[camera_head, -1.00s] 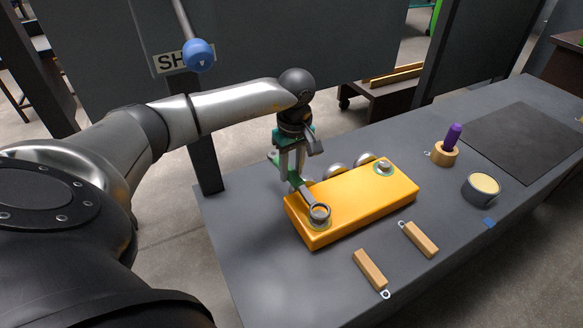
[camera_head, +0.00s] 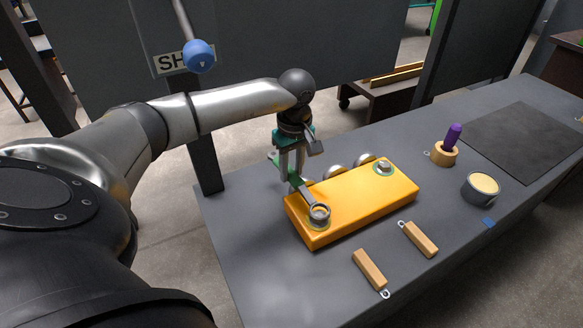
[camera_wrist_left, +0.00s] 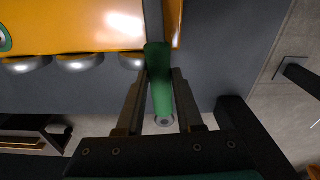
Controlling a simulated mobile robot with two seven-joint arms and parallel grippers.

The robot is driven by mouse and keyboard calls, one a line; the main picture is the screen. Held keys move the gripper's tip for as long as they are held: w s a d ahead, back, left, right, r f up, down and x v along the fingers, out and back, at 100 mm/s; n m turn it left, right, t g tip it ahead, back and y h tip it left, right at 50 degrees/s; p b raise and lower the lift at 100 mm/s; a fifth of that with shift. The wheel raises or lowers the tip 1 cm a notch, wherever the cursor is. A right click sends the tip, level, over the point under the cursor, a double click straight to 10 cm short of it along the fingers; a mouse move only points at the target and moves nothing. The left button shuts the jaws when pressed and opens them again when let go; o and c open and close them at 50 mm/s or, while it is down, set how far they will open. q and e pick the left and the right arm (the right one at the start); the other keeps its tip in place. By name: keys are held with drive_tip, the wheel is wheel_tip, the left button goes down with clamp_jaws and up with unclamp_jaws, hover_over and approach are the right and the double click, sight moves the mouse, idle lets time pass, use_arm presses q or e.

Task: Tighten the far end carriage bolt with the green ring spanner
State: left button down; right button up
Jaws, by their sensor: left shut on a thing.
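The orange carriage (camera_head: 355,208) lies on the bench with a bolt at each end. The bolt at its right end (camera_head: 384,168) is uncovered and has a green ring around its base. The green ring spanner (camera_head: 307,196) has its grey ring over the bolt at the left end (camera_head: 319,213); the ring hides most of that bolt. My left gripper (camera_head: 292,176) is shut on the spanner's green handle, just behind the carriage's left end. The handle shows between the fingers (camera_wrist_left: 158,95) in the left wrist view. My right gripper is not in view.
Two wooden blocks with metal eyes (camera_head: 370,270) (camera_head: 420,239) lie in front of the carriage. A wooden holder with a purple peg (camera_head: 445,154) and a dark round pot (camera_head: 481,190) stand to the right. A dark mat (camera_head: 525,145) lies beyond them.

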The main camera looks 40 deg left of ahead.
use_arm(q)
drive_tip(key=shift+f, duration=0.35)
drive_tip(key=shift+r, duration=0.35)
idle(1.6)
drive_tip(key=shift+f, duration=0.35)
drive_tip(key=shift+r, duration=0.15)
drive_tip(key=shift+r+p, duration=0.2)
drive_tip(key=shift+p, duration=0.1)
idle(1.5)
drive_tip(key=shift+f, duration=0.35)
idle(0.3)
drive_tip(key=shift+r, duration=0.15)
